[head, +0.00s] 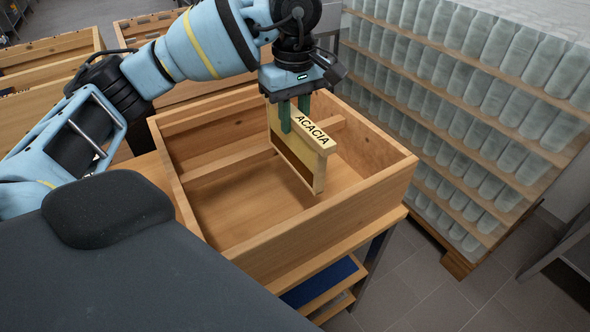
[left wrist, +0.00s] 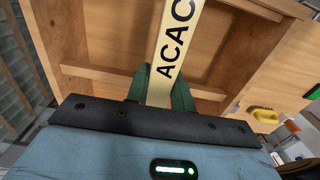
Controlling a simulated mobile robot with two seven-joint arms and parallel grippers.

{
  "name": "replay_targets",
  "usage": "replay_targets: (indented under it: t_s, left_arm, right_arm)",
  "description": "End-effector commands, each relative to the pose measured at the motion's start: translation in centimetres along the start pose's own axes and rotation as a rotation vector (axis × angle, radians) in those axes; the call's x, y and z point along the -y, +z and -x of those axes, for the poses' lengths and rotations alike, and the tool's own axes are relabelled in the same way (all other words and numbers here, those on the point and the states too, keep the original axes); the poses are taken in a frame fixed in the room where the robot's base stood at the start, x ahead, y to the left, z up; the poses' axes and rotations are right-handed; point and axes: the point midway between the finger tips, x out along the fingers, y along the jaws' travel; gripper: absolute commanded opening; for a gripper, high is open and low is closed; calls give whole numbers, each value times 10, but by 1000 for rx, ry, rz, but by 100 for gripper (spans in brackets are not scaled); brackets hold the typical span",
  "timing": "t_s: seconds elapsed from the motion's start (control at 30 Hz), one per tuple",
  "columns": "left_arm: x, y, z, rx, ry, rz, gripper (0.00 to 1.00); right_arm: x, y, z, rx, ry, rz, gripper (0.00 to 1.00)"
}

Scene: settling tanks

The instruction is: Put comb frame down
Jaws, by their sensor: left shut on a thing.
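The comb frame (head: 310,133), a thin wooden frame with ACACIA lettered on its top bar, hangs upright in the head view. My left gripper (head: 294,115) is shut on its top bar with green fingers. The frame is over and partly inside the open wooden box (head: 240,228); I cannot tell whether its lower edge touches the box floor. In the left wrist view the top bar (left wrist: 172,45) runs between the green fingers, and the box's inside (left wrist: 110,40) lies beyond. My right gripper is not in view.
The box has cross bars (head: 230,168) inside and stands on a wooden table. Shelves of pale jars (head: 490,85) stand close on the right. Other wooden boxes (head: 45,65) are at the back left. A yellow brush-like thing (left wrist: 264,115) shows in the left wrist view.

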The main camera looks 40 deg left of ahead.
Motion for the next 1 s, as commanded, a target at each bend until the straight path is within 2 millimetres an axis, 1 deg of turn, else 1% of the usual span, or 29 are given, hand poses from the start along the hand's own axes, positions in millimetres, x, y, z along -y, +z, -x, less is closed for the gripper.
replay_targets:
  t_s: [0.2, 0.3, 0.47, 0.67, 0.77, 0.87, 1.0]
  left_arm:
    - [0, 0, -45, -1, 3, 0, 0]
    - [0, 0, -62, -1, 5, 0, 0]
    - [-1, 0, -77, -1, 7, 0, 0]
    - [-1, 0, -80, -2, 7, 1, 0]
    - [-1, 0, -84, -2, 6, 1, 0]
    - [0, 0, -95, -1, 6, 1, 0]
    - [0, 0, -115, -1, 5, 1, 0]
  right_arm:
    - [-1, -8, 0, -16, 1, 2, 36]
    - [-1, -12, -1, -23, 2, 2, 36]
    - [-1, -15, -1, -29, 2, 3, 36]
    - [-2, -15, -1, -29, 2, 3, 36]
    - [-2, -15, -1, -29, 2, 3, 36]
    - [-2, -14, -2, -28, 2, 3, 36]
    - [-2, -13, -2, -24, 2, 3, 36]
